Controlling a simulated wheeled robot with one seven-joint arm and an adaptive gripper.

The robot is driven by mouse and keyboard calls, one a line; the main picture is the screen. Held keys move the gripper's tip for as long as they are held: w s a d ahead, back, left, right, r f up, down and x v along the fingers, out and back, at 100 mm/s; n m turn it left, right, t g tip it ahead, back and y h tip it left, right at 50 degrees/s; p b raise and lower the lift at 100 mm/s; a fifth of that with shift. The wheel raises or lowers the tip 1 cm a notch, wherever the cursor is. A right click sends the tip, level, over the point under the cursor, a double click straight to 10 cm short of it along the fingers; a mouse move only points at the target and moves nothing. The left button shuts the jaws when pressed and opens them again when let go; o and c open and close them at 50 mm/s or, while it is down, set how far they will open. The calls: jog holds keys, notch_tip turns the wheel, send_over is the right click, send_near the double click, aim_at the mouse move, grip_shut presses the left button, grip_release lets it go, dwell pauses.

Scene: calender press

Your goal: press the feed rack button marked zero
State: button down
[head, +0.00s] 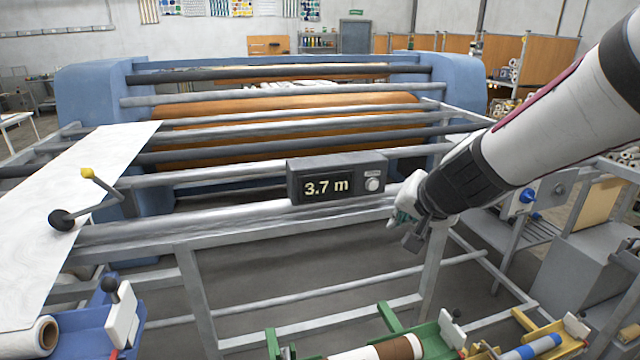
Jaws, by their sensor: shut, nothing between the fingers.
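The feed rack counter (308,166) is a dark grey box on the front rails of the rack, and its display reads 3.7 m. A round pale button (373,184) sits at the right end of its face, under a small light label (372,173) whose lettering is too small to read. My gripper (411,243) is shut and empty. It points downward, to the right of the counter and lower in the picture, apart from the button. My wrist hides part of the rails behind it.
The calender's rollers (290,110) lie behind the counter. A green cradle (430,340) with a roll and a yellow cradle (555,335) are at the lower right.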

aim_at(373, 185)
jog(key=w+a+p, duration=0.1)
jog(key=w+p, duration=0.5)
jog(key=w, duration=0.2)
jog(key=shift+w+a, duration=0.25)
jog(key=shift+a, duration=0.15)
dwell(0.3)
jog(key=shift+w+a+p, duration=0.15)
jog(key=shift+w+p, duration=0.2)
jog(key=shift+w, duration=0.45)
dwell(1.8)
dwell(0.3)
jog(key=shift+s+b, duration=0.35)
jog(key=shift+s, duration=0.4)
jog(key=shift+d, duration=0.2)
